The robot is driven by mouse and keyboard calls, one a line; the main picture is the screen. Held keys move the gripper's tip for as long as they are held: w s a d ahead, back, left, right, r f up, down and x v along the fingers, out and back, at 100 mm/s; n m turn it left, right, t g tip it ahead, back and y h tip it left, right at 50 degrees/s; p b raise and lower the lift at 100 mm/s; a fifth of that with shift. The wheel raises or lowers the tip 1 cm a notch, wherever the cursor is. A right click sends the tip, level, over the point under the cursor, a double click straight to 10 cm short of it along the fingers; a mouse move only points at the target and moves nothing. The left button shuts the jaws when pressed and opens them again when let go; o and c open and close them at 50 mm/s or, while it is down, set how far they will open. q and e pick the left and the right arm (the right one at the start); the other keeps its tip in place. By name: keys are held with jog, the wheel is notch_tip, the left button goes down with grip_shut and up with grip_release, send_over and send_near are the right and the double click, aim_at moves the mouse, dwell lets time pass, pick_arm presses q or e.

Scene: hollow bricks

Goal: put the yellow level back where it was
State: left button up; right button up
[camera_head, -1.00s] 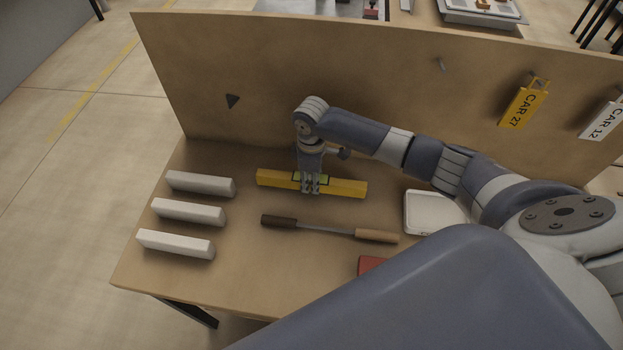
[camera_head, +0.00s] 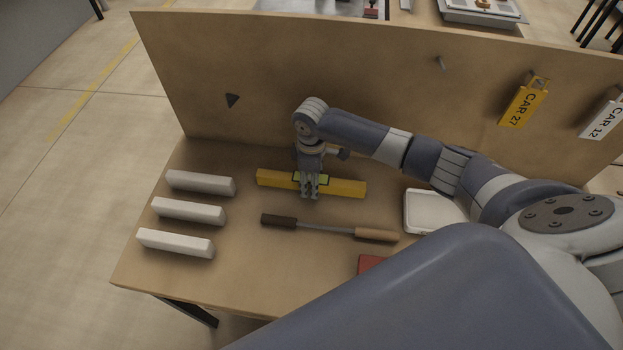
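The yellow level (camera_head: 345,187) lies flat on the wooden bench, left to right, with a green part at its middle. My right gripper (camera_head: 310,193) comes in from the right and points down at the level's middle. Its fingers overlap the level in the picture and cover part of the green section. I cannot tell whether they grip the level or only stand in front of it. My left gripper is out of view.
Several items share the bench: three pale bricks (camera_head: 189,212) at left, a dark-and-wood-handled tool (camera_head: 325,229) in front of the level, a white tray (camera_head: 411,228) and a red object (camera_head: 369,264). The upright back panel (camera_head: 390,85) carries a dark triangle, hook and tags.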

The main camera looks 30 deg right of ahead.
notch_tip(320, 180, up, 12)
dwell(0.6)
